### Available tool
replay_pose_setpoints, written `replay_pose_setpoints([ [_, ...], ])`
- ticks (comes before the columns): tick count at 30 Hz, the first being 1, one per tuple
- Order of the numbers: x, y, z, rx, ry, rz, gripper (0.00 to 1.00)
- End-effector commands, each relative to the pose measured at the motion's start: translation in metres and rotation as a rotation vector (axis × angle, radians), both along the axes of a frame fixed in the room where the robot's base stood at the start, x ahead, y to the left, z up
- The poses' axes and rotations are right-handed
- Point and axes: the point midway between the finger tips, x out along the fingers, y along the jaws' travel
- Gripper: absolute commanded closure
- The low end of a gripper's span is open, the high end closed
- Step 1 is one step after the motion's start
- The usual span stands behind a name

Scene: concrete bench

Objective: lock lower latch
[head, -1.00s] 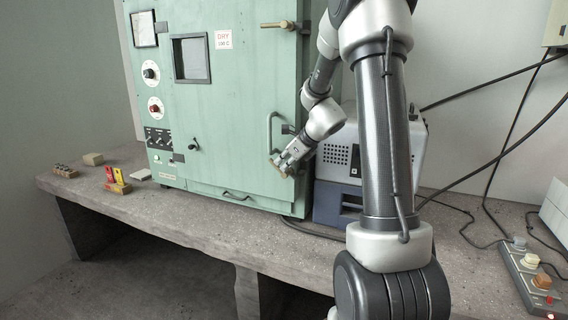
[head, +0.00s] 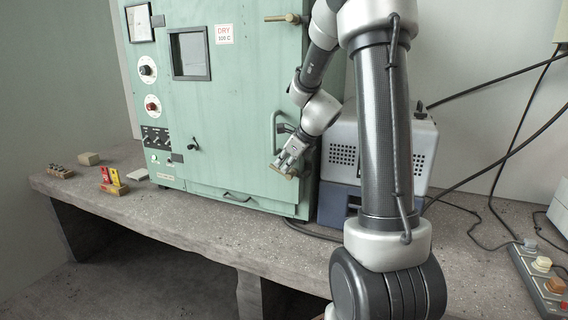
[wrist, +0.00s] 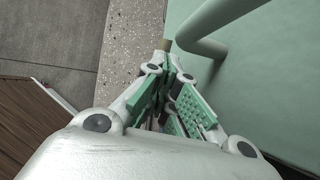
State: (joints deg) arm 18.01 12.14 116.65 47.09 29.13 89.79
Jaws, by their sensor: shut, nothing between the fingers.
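The lower latch is at the lower right edge of the green oven's door (head: 240,115). It is mostly hidden by my gripper (head: 285,168). A brass-coloured end (wrist: 166,44) shows just beyond the fingertips in the wrist view, probably the latch's knob. My gripper (wrist: 172,62) is shut and empty, close to this end; I cannot tell whether they touch. The upper latch (head: 286,18), with a brass-coloured knob, lies roughly horizontal near the door's top right. The vertical door handle (head: 274,132) stands just above my gripper and shows as a green bar in the wrist view (wrist: 205,25).
A grey box with a blue base (head: 338,203) stands close to the oven's right side. Cables cross the right side above a button box (head: 540,270). The concrete bench front (head: 190,222) is clear.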

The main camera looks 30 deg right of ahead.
Motion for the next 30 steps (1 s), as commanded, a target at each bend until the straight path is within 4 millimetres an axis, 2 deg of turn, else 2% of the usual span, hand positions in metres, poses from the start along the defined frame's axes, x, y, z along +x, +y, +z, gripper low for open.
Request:
replay_pose_setpoints([
  [15, 0.012, 0.010, -0.010, 0.001, 0.001, 0.000, 1.00],
  [30, 0.013, 0.013, -0.016, 0.004, 0.009, 0.001, 1.00],
])
